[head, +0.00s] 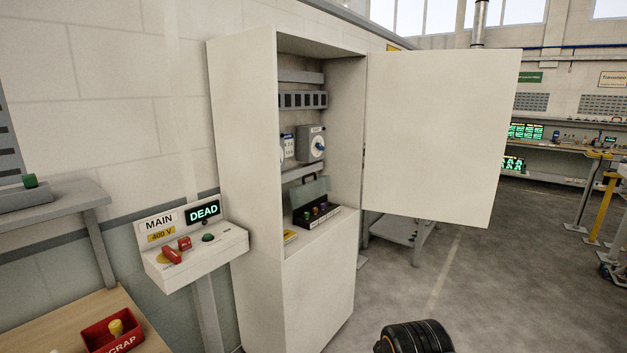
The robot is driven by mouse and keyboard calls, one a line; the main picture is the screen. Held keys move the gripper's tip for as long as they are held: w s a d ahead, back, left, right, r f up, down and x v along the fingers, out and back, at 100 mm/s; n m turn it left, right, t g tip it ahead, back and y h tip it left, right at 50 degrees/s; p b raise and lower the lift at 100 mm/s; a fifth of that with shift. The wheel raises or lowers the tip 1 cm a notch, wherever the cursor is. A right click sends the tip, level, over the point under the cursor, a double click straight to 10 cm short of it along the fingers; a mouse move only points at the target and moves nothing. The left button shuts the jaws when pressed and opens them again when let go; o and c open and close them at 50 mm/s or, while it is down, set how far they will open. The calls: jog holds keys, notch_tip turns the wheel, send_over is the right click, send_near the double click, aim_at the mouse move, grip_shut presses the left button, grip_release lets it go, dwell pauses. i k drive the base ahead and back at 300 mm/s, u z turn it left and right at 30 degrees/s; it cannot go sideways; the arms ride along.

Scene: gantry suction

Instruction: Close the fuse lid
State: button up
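The fuse lid (309,190) is a grey-green panel inside the open cabinet. It stands raised, tilted up at the back of a black fuse box (305,222). Several small coloured fuses (318,212) show in the box below it. The lid is open. The fuse box sits on the cabinet's lower ledge. My gripper is not in view; only a dark rounded part of my arm shows at the bottom edge, well below and to the right of the fuse box.
The cabinet door (440,135) is swung wide open to the right. A control box (195,255) reading MAIN 400 V and DEAD stands left of the cabinet. A red scrap bin (112,333) is lower left.

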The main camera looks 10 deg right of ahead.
aim_at(312, 187)
jog(key=z, duration=1)
jog(key=i, duration=1.8)
jog(key=u, duration=0.35)
jog(key=i, duration=0.75)
jog(key=u, duration=0.7)
